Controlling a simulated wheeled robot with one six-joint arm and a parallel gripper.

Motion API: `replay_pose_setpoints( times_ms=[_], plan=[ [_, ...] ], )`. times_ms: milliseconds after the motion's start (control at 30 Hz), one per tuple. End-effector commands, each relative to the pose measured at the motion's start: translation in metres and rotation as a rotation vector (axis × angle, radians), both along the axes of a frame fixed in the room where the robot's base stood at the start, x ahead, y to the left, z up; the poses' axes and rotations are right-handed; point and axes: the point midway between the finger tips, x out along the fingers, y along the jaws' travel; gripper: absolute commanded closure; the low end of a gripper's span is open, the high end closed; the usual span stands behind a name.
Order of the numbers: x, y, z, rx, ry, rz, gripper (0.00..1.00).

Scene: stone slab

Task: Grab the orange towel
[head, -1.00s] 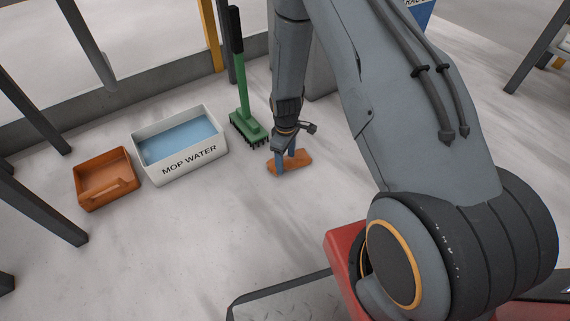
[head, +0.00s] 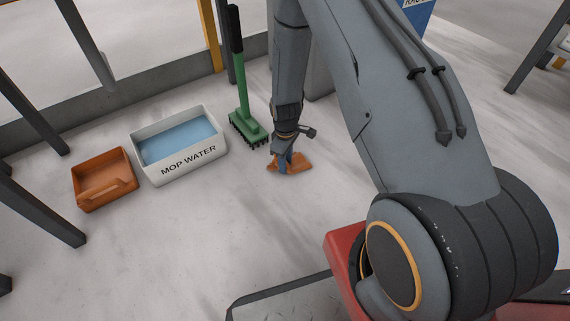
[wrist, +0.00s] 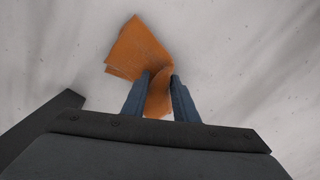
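The orange towel (head: 296,163) lies on the pale stone slab below my arm. In the wrist view the towel (wrist: 138,48) is pinched and bunched between the two blue fingers, with a wide flap spreading out beyond the tips. My gripper (head: 285,160) points down at the slab, and in the wrist view my gripper (wrist: 160,78) is closed on the towel's middle. The towel seems to be still at floor level. Part of it is hidden behind the fingers.
A green brush (head: 247,128) with a black handle stands just left of my gripper. Further left are a white tub of blue water (head: 190,165) marked MOP WATER and an orange bin (head: 103,197). Dark posts stand at the far left. The slab in front is clear.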

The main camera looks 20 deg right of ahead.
Motion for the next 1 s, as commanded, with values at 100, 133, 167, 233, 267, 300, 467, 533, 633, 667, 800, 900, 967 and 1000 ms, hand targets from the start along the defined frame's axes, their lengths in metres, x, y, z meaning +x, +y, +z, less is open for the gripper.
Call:
replay_pose_setpoints(
  times_ms=[100, 133, 167, 233, 267, 300, 467, 533, 633, 667, 800, 900, 967, 1000],
  plan=[
    [-0.001, 0.0, -0.001, 0.0, 0.001, 0.0, 0.85],
    [-0.001, 0.0, -0.001, 0.0, 0.001, 0.0, 0.88],
    [-0.001, 0.0, -0.001, 0.0, 0.001, 0.0, 0.9],
    [-0.001, 0.0, -0.001, 0.0, 0.001, 0.0, 0.96],
    [-0.001, 0.0, -0.001, 0.0, 0.001, 0.0, 0.99],
    [-0.001, 0.0, -0.001, 0.0, 0.001, 0.0, 1.0],
    [-0.001, 0.0, -0.001, 0.0, 0.001, 0.0, 1.0],
    [-0.001, 0.0, 0.0, 0.0, 0.001, -0.001, 1.0],
    [-0.001, 0.0, 0.007, 0.0, 0.001, 0.0, 1.0],
    [-0.001, 0.0, 0.011, 0.0, 0.0, -0.001, 1.0],
    [-0.001, 0.0, 0.034, 0.0, 0.0, 0.0, 1.0],
    [-0.001, 0.0, 0.051, 0.0, -0.001, -0.001, 1.0],
    [-0.001, 0.0, 0.061, 0.0, -0.001, 0.0, 1.0],
    [-0.001, 0.0, 0.067, 0.0, -0.001, 0.0, 1.0]
  ],
)
